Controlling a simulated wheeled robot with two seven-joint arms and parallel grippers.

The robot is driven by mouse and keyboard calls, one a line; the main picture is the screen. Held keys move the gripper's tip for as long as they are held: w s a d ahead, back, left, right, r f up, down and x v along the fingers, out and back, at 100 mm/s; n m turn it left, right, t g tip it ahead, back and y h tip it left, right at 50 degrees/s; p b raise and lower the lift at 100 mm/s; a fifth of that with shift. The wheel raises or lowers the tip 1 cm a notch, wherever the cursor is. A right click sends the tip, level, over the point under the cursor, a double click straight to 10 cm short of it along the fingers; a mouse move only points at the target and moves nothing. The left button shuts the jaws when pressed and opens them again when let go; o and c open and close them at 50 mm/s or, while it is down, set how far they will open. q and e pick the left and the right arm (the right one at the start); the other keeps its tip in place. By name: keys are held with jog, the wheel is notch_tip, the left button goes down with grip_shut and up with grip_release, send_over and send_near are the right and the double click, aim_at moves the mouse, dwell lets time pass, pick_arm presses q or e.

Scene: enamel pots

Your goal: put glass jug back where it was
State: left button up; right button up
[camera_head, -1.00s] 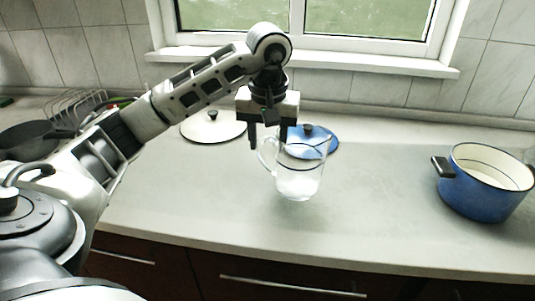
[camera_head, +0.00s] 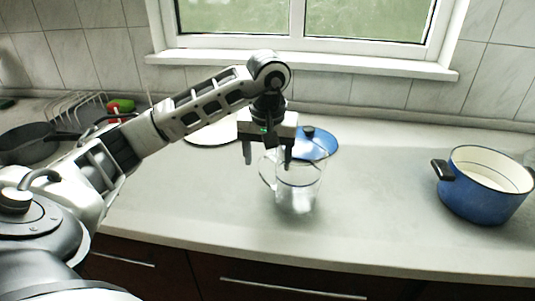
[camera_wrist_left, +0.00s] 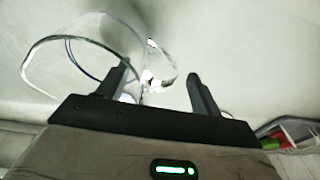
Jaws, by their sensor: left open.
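The clear glass jug (camera_head: 298,188) appears to stand upright on the counter near the middle in the head view, with its handle to the left. Its see-through walls make its base hard to make out. My left gripper (camera_head: 268,164) is open, pointing down just above and behind the jug's handle side, its fingers apart. In the left wrist view, the jug (camera_wrist_left: 100,48) shows at the upper left, and part of its glass reaches between the fingers of the left gripper (camera_wrist_left: 162,78). I cannot tell whether a finger touches it. My right gripper is not in view.
A blue lid (camera_head: 318,143) lies just behind the jug, and a white lid (camera_head: 212,132) lies behind my left arm. A blue enamel pot (camera_head: 484,190) stands at the right. A dark pan (camera_head: 30,145) and a dish rack (camera_head: 75,107) are at the left. The counter between jug and pot is clear.

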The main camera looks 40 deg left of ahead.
pick_arm(q)
jog(key=shift+r, duration=0.6)
notch_tip(320, 180, up, 11)
jog(key=s+d+p, duration=0.1)
jog(key=p, duration=0.1)
jog(key=shift+p, duration=0.3)
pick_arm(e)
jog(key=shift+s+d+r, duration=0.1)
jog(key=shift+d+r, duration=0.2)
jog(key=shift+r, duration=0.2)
pick_arm(q)
jog(key=shift+s+d, duration=0.1)
jog(key=shift+s, duration=0.05)
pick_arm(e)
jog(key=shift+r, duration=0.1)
